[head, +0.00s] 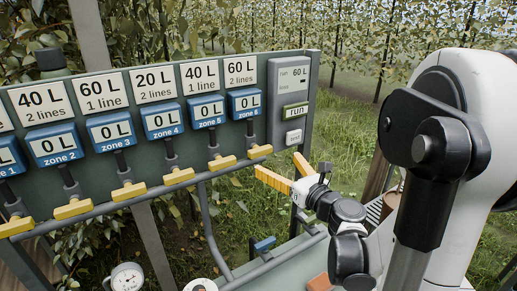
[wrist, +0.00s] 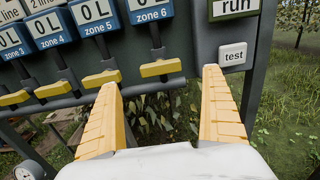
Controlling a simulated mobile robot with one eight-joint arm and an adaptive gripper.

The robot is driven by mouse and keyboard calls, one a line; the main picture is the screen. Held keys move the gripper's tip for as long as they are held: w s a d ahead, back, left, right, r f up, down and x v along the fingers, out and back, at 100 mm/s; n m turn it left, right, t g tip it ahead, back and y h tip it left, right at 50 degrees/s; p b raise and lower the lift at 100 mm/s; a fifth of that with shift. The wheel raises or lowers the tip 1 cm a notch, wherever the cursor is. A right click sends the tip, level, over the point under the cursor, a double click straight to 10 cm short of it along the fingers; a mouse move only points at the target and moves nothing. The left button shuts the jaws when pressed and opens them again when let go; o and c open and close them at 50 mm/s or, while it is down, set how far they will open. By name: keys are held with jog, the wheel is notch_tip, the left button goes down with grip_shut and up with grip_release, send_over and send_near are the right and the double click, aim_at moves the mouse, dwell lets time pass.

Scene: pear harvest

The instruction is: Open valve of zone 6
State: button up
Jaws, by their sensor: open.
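The zone 6 valve has a yellow bar handle (head: 260,151), lying crosswise below its blue meter marked zone 6 (head: 245,103). The meter reads 0 L, and the card above says 60 L, 2 lines. My gripper (head: 279,169) is open and empty, just right of and below that handle in the head view. In the wrist view the handle (wrist: 161,68) appears between the tips of my gripper (wrist: 161,78), slightly beyond them. No contact shows.
The zone 5 handle (head: 222,162) is close on the left, with similar handles farther left. A grey control box with run (head: 295,110) and test (head: 294,137) buttons stands right of zone 6. Pipes and gauges (head: 127,277) lie below the panel.

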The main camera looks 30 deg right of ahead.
aim_at(262, 151)
jog(key=w+b, duration=0.1)
jog(key=w, duration=0.8)
jog(key=shift+w+a, duration=0.15)
jog(key=shift+w, duration=0.2)
jog(key=c, duration=1.2)
